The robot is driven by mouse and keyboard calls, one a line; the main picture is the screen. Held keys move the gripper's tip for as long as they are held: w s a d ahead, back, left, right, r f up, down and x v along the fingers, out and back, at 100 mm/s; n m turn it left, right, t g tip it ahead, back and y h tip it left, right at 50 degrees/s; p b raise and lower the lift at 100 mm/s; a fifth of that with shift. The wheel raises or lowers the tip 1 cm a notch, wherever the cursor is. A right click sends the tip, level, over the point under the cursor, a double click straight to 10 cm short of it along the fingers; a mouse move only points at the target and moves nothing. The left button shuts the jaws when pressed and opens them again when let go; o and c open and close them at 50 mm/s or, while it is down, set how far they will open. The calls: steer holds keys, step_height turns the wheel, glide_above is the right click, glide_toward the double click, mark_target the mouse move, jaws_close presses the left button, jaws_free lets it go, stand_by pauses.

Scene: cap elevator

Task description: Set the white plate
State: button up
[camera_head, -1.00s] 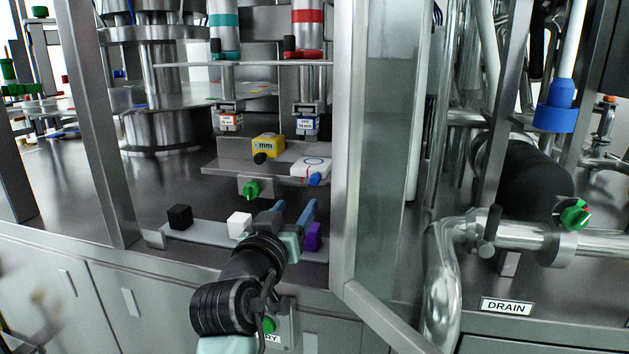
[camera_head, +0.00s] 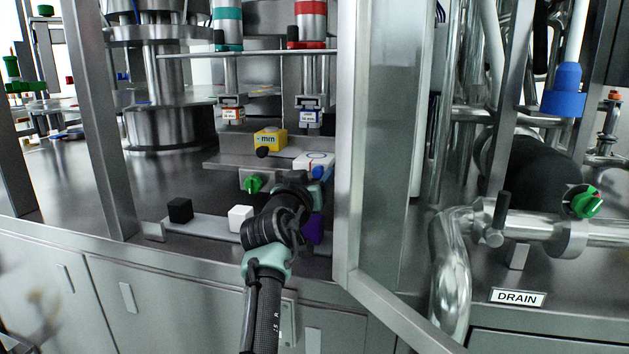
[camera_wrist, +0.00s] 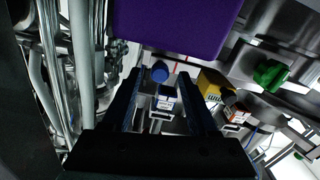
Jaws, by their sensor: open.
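My gripper (camera_wrist: 160,77) is open and empty. Its two dark fingers frame the knob in the wrist view, and I see no contact. In the head view my wrist hides the fingers, just below and in front of the plate.
A purple block (camera_head: 314,229) sits close to my wrist and fills the top of the wrist view (camera_wrist: 175,25). White (camera_head: 240,218) and black (camera_head: 180,210) cubes share its rail. A green knob (camera_head: 253,184) is to the left. A metal door frame (camera_head: 346,200) stands at the right.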

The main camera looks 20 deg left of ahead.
steer(key=shift+w, duration=0.25)
jaws_close()
stand_by(1.4)
